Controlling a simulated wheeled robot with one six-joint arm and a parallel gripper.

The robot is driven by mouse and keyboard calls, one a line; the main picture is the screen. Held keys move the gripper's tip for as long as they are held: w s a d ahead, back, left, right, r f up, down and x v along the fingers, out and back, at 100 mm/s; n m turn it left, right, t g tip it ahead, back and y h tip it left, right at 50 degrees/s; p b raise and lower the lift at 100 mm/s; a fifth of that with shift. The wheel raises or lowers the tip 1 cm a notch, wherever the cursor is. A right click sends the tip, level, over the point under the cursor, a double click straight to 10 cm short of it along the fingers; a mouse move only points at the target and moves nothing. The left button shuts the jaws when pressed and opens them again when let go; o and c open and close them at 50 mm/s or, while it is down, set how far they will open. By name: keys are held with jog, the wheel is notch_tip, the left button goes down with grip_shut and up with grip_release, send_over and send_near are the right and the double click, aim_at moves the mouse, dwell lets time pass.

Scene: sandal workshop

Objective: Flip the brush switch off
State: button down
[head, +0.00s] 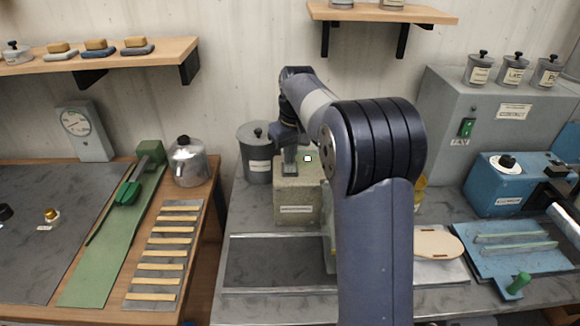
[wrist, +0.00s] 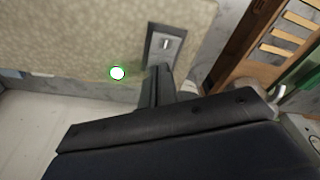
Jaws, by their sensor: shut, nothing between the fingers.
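The brush switch is a small light lever on a grey plate (wrist: 164,46), set on a speckled beige box (head: 297,207). In the wrist view the plate lies just beyond my fingertips. My gripper (wrist: 158,76) is shut and empty, its dark fingers pointing at the plate's lower edge. I cannot tell whether they touch it. A lamp with a bright white centre and green rim (wrist: 117,73) sits beside the switch; it also shows in the head view (head: 308,158). In the head view my gripper (head: 289,152) is over the box top, and the lever cannot be made out.
A grey lidded bin (head: 256,160) stands close left of the box. A metal pot (head: 188,163) is on the wooden table farther left. A grey cabinet (head: 490,130) and a blue machine (head: 503,190) are at right. My arm hides part of the bench.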

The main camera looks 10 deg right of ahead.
notch_tip(320, 180, up, 7)
jog(key=p, duration=0.7)
jog(key=shift+f, duration=0.15)
dwell(0.3)
notch_tip(320, 180, down, 7)
jog(key=b, duration=0.7)
jog(key=shift+r, duration=0.25)
